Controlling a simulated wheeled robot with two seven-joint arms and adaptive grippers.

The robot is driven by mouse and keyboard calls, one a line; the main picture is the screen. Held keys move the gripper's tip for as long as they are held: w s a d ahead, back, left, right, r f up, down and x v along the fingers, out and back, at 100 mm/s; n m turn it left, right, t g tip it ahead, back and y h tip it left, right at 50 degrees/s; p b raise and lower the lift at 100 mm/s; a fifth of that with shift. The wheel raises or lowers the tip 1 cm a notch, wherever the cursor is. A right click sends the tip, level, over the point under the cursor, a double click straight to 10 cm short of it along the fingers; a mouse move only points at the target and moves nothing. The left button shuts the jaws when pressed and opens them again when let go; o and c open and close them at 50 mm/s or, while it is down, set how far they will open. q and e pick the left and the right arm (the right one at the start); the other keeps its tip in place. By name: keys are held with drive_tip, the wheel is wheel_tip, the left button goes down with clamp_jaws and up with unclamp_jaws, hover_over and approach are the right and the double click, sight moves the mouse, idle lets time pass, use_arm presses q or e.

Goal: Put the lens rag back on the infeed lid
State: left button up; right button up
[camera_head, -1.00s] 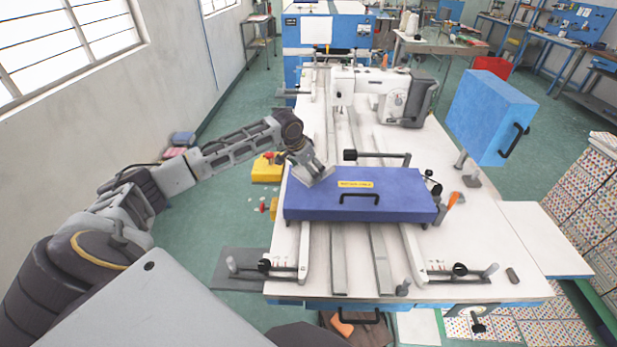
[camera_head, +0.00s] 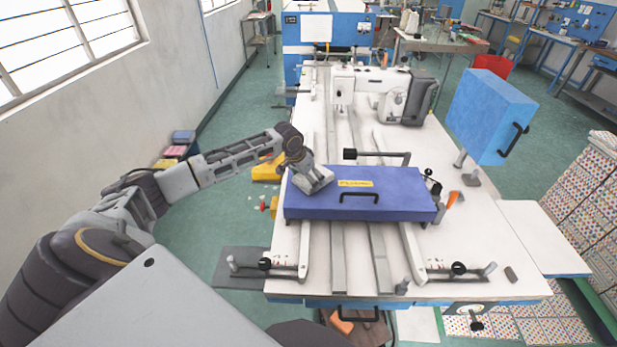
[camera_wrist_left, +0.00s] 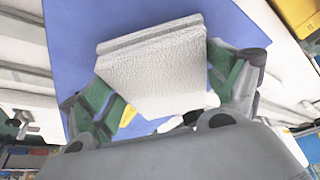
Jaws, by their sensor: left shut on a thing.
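The infeed lid (camera_head: 400,196) is a blue-purple flat box with a yellow label and a black handle, lying on the white sewing table. My left gripper (camera_head: 314,182) is at the lid's left end, low over its top. In the left wrist view my left gripper (camera_wrist_left: 165,95) is shut on the lens rag (camera_wrist_left: 155,70), a folded white textured cloth between the green-padded fingers. The blue lid surface (camera_wrist_left: 75,50) lies behind the rag. I cannot tell whether the rag touches the lid. My right gripper is not in view.
A sewing machine head (camera_head: 385,95) stands behind the lid. A black-ended bar (camera_head: 378,154) runs just behind the lid's rear edge. An orange-handled tool (camera_head: 454,198) is at the lid's right. A blue box (camera_head: 490,115) stands at the table's right. The lid's middle and right top are clear.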

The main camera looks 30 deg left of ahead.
use_arm(q)
drive_tip(key=shift+f, duration=0.3)
drive_tip(key=o, duration=0.7)
drive_tip(key=shift+r, duration=0.1)
drive_tip(key=shift+s+r, duration=0.1)
drive_tip(key=shift+r, duration=0.65)
drive_tip(key=b+v, duration=0.1)
drive_tip(key=v, duration=1)
drive_tip(key=shift+s+r+b, duration=0.15)
drive_tip(key=shift+r+b, duration=0.1)
drive_tip(key=shift+b, duration=0.15)
drive_tip(key=shift+f, duration=0.1)
